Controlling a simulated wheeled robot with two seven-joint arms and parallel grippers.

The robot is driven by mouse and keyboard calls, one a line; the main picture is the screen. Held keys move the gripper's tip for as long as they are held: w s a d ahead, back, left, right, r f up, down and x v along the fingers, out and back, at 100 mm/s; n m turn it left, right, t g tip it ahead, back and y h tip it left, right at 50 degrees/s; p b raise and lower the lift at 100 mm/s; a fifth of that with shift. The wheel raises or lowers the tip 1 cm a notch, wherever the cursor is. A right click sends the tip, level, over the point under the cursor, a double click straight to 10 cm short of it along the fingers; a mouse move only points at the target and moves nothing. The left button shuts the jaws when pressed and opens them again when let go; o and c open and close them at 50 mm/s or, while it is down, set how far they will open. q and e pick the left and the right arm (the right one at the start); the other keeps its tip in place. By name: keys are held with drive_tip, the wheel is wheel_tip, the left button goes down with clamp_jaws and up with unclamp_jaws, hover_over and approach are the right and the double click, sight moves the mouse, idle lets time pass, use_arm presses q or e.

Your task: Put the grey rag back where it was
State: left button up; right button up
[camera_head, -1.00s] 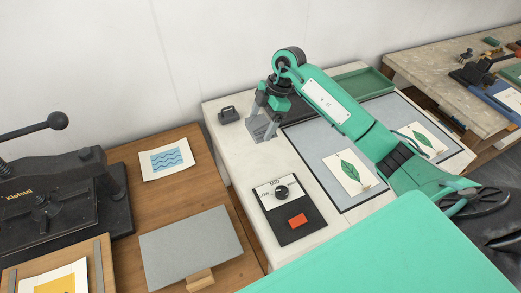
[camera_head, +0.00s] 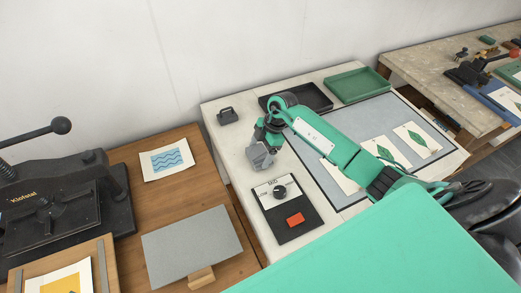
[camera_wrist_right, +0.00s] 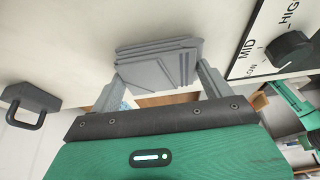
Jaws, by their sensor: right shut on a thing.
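The grey rag (camera_wrist_right: 158,65) is a folded, layered pad held between the two fingers of my right gripper (camera_wrist_right: 155,80). In the head view the right gripper (camera_head: 264,146) is shut on the grey rag (camera_head: 261,158) at the left side of the white-topped table (camera_head: 232,148), behind the dial box. I cannot tell whether the rag touches the tabletop. My left gripper is not in view.
A black dial box (camera_head: 293,222) with a red button stands just in front of the gripper. A small dark handled block (camera_head: 228,116) sits behind it to the left. Black (camera_head: 313,97) and green (camera_head: 357,85) trays and leaf prints (camera_head: 417,139) lie to the right.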

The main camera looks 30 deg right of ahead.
drive_tip(key=shift+f, duration=0.1)
drive_tip(key=o, duration=0.9)
drive_tip(key=shift+r, duration=0.2)
drive_tip(key=shift+d+r, duration=0.15)
drive_tip(key=shift+r, duration=0.1)
drive_tip(key=b+v, duration=0.2)
drive_tip(key=v, duration=0.9)
drive_tip(key=shift+r, duration=0.15)
